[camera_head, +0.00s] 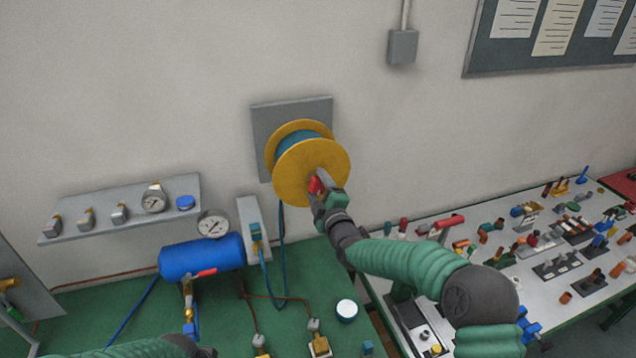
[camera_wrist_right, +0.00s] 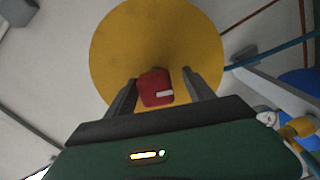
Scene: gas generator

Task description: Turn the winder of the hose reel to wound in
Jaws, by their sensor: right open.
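The hose reel (camera_head: 308,163) is a yellow spool with blue hose around its core, mounted on a grey wall plate (camera_head: 263,120). Its winder is a red handle (camera_head: 317,184) on the front disc. My right gripper (camera_head: 319,190) is at the reel's front. In the right wrist view the red winder (camera_wrist_right: 155,88) sits between the open fingers of the right gripper (camera_wrist_right: 160,90), against the yellow disc (camera_wrist_right: 150,35). Small gaps show beside the handle, wider on the right. A forearm at the bottom left is my left arm; its gripper is not clearly visible.
Below the reel, a green bench holds a blue tank (camera_head: 200,257), a gauge (camera_head: 212,224) and brass fittings (camera_head: 320,345). A grey shelf (camera_head: 100,212) with gauges is at left. A white table (camera_head: 530,235) crowded with small parts stands at right.

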